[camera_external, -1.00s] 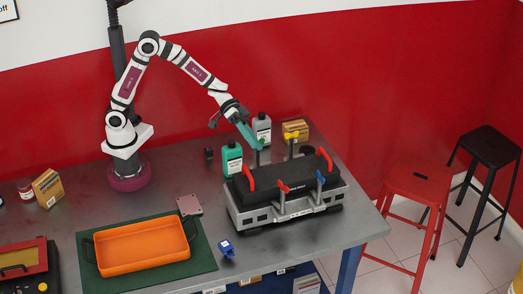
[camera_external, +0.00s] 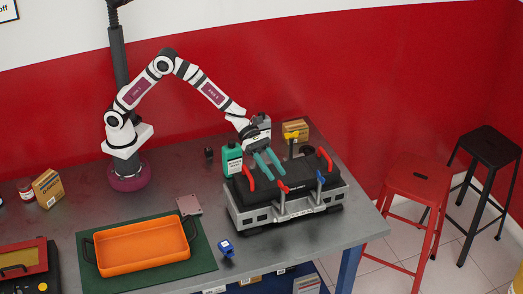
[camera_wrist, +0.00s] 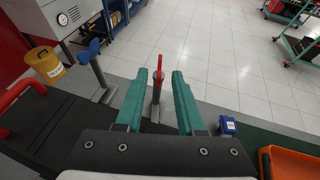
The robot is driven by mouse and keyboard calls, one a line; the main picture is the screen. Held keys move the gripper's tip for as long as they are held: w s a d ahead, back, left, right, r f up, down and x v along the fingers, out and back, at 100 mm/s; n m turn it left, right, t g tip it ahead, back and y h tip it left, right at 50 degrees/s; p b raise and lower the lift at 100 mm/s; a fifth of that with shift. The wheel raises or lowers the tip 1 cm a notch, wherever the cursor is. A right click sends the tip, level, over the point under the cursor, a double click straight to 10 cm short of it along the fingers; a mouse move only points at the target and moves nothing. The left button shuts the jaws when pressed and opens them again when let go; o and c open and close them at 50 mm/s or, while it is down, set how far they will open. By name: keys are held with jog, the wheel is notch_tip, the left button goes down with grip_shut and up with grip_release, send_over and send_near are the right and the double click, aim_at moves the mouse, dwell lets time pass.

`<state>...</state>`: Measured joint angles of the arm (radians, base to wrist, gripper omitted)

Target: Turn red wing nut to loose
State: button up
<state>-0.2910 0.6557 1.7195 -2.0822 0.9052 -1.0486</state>
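The red wing nut (camera_external: 283,187) sits on a post at the front side of the black-topped engine trainer (camera_external: 300,183). In the wrist view the red wing nut (camera_wrist: 159,66) shows as a narrow upright red shape on a grey post. It lies between the two teal fingertips in the picture, a little beyond them. My gripper (camera_external: 270,174) is above the trainer, just behind the wing nut, with its fingers pointing down and forward. In the wrist view my gripper (camera_wrist: 158,74) is open, with a clear gap and nothing held. I see no contact with the nut.
Red handles (camera_external: 325,160) rise at the trainer's ends. A blue wing nut (camera_external: 320,177) is to the right, and a yellow wing nut (camera_external: 291,135) behind. A green bottle (camera_external: 232,159) stands left of my gripper. An orange tray (camera_external: 143,247) and blue device (camera_external: 226,249) are at left.

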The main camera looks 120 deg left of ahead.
aim_at(282, 183)
jog(key=x, duration=0.5)
jog(key=shift+w+d, duration=0.15)
jog(key=shift+w, duration=0.1)
grip_shut()
